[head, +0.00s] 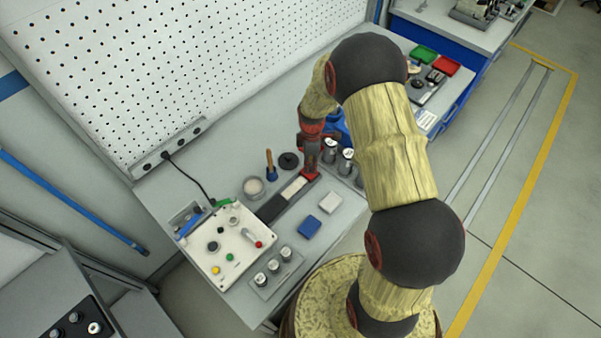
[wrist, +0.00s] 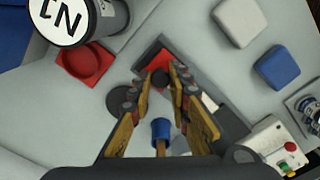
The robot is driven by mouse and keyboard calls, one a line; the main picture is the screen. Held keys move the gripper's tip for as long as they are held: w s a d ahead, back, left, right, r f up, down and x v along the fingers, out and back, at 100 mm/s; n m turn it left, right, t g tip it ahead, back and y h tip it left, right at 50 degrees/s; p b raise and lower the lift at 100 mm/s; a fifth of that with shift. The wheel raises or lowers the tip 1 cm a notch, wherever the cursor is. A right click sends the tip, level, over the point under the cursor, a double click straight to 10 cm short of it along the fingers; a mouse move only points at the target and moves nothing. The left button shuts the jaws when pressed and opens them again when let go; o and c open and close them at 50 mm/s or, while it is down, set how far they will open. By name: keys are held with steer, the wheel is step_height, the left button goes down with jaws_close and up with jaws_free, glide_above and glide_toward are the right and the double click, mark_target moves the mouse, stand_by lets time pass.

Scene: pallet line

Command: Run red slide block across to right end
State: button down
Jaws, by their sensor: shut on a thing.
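The red slide block (head: 311,174) sits at the upper right part of a dark slide rail (head: 270,209) with a pale strip along its middle. In the wrist view the red block (wrist: 152,58) shows just beyond the fingertips, with a dark round knob on it. My gripper (wrist: 161,80) is shut on the block's knob, a finger on each side. In the head view my gripper (head: 310,160) comes down over the block from above. The gripper partly hides the block and the rail's far end.
A white control box (head: 232,262) stands near the rail's left end. A blue block (head: 310,227) and a pale block (head: 330,202) lie in front. Metal cylinders (head: 345,161) stand close to the right. A blue-based wooden-handled tool (head: 270,172) and a bowl (head: 254,187) stand behind.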

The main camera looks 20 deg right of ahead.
steer(key=shift+w+d, duration=0.15)
steer(key=shift+d, duration=0.05)
steer(key=shift+r, duration=0.1)
steer(key=c, duration=1.8)
jaws_free()
steer(key=shift+d, duration=0.2)
steer(key=shift+c, duration=0.2)
steer(key=shift+o, duration=0.9)
steer(key=shift+a, duration=0.1)
step_height(320, 180, up, 12)
